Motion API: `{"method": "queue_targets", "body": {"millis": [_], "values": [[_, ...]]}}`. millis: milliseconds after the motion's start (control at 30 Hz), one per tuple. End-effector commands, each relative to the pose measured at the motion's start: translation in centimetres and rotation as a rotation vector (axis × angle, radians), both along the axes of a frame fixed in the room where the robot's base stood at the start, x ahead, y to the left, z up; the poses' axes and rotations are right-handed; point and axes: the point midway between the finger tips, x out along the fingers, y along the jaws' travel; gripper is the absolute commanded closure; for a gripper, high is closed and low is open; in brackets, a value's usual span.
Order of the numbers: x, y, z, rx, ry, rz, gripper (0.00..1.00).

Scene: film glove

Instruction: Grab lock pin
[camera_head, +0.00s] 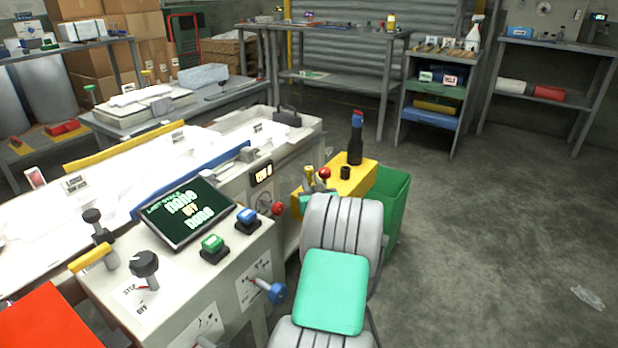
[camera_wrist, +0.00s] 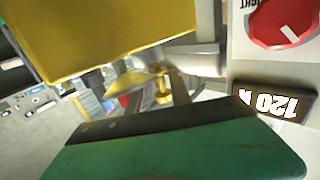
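A small brass-yellow upright piece (camera_head: 309,172), which looks like the lock pin, stands at the left end of the yellow block (camera_head: 352,178). A red ball knob (camera_head: 325,172) is just right of it. My grey arm with a teal pad covers the space in front of the block. The yellow block (camera_wrist: 110,35) is at the top there.
The control console (camera_head: 180,270) with its dark screen (camera_head: 188,212) is to the left. A green bin (camera_head: 393,205) stands right of the block. Open floor is at right.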

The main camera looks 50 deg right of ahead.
Motion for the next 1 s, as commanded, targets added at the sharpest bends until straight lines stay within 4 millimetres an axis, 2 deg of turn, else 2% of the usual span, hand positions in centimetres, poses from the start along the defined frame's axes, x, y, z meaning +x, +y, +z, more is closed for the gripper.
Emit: {"method": "queue_targets", "body": {"millis": [33,300,733,867,1000], "values": [[0.0,0.0,0.0,0.000,0.000,0.000,0.80],[0.0,0.0,0.0,0.001,0.001,0.000,1.00],[0.0,0.0,0.3,0.000,0.000,0.000,1.00],[0.0,0.0,1.6,-0.003,0.000,0.001,1.00],[-0.5,0.1,4.1,-0.002,-0.001,-0.002,1.00]]}}
